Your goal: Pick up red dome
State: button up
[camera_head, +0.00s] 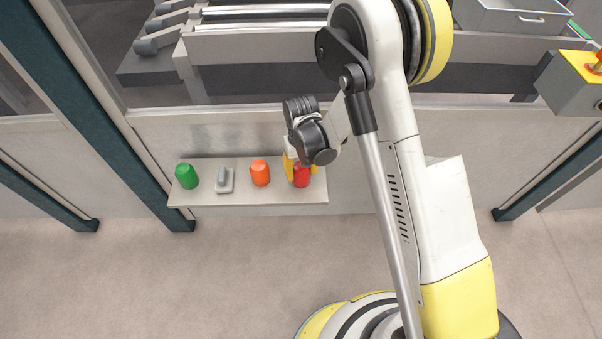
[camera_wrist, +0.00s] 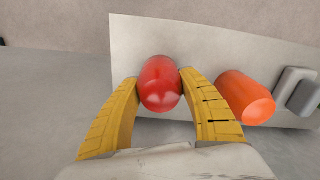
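The red dome (camera_head: 301,176) stands at the right end of a narrow shelf in the head view, partly hidden by my gripper. In the wrist view the red dome (camera_wrist: 160,84) sits between the tips of my gripper's two yellow fingers (camera_wrist: 160,86). The fingers are spread to its width, one on each side, and the tips appear to touch or nearly touch it. I cannot tell whether they grip it. My gripper (camera_head: 297,172) reaches down to the dome from above in the head view.
The shelf (camera_head: 240,193) also holds an orange dome (camera_head: 260,173), a grey switch-like piece (camera_head: 224,180) and a green dome (camera_head: 187,176). In the wrist view the orange dome (camera_wrist: 245,98) lies close beside my right finger. A machine wall (camera_head: 230,130) rises behind the shelf.

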jog(key=shift+r+p, duration=0.35)
jog(key=shift+r, duration=0.15)
jog(key=r, duration=0.1)
jog(key=r+p, duration=0.2)
jog(key=r, duration=0.1)
jog(key=shift+s+d, duration=0.15)
jog(key=shift+d, duration=0.2)
jog(key=s+d+r+p, duration=0.1)
jog(key=d+r, duration=0.1)
jog(key=d, duration=0.1)
jog(key=s+d+r+p, duration=0.1)
jog(key=s+d+r, duration=0.1)
jog(key=d, duration=0.1)
jog(key=s+d+r+p, duration=0.1)
jog(key=d+r+p, duration=0.1)
jog(key=d, duration=0.2)
jog(key=shift+s, duration=0.3)
